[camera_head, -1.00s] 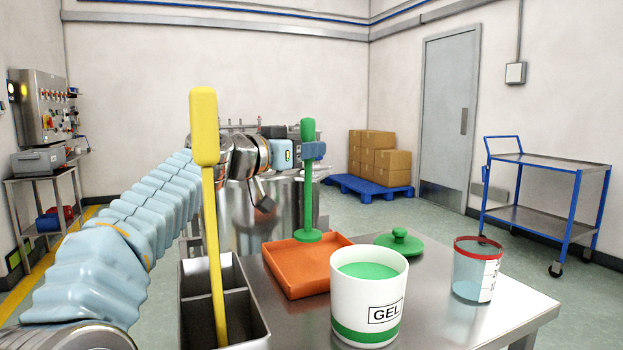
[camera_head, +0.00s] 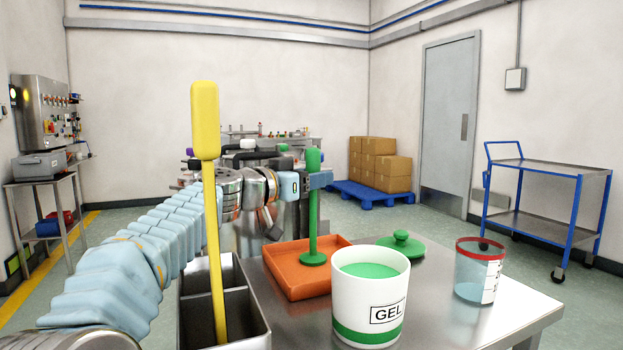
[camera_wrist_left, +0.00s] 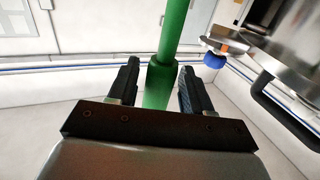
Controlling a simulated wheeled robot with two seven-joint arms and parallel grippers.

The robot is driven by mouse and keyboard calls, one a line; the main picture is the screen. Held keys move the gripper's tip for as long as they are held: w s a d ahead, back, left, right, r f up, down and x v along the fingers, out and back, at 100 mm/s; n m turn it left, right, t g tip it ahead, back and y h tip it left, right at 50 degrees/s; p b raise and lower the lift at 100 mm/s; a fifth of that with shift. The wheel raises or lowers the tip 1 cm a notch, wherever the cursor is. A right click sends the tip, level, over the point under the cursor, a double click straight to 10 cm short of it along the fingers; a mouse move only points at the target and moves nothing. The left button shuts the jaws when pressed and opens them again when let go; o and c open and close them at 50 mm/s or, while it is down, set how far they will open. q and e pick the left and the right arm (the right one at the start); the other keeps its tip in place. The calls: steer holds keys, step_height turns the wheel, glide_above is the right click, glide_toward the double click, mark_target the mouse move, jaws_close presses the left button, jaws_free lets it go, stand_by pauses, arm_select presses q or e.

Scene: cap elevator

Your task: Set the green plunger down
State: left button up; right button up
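The green plunger (camera_head: 313,222) stands upright, its round foot on the floor of the orange tray (camera_head: 275,281). My left gripper (camera_head: 319,180) is at its upper handle, with one finger on either side. In the left wrist view, the thick part of the plunger's handle (camera_wrist_left: 160,88) is between the dark fingertips (camera_wrist_left: 160,82). A narrow gap shows beside the handle, so the fingers look open around it. My right gripper is not in view.
A white GEL tub (camera_head: 345,300) stands in front of the tray. A green lid (camera_head: 401,247) and a clear red-rimmed cup (camera_head: 474,278) are to its right. A yellow-handled tool (camera_head: 206,120) stands in the metal bin (camera_head: 262,325) at left.

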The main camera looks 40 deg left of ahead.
arm_select(q)
steer(key=shift+o, duration=0.5)
steer(key=shift+r, duration=0.1)
steer(key=shift+r+p, duration=0.2)
steer(key=shift+p, duration=0.15)
steer(key=s+a+b, duration=0.1)
steer(key=s+b, duration=0.2)
steer(key=s, duration=0.9)
steer(key=shift+f, duration=0.15)
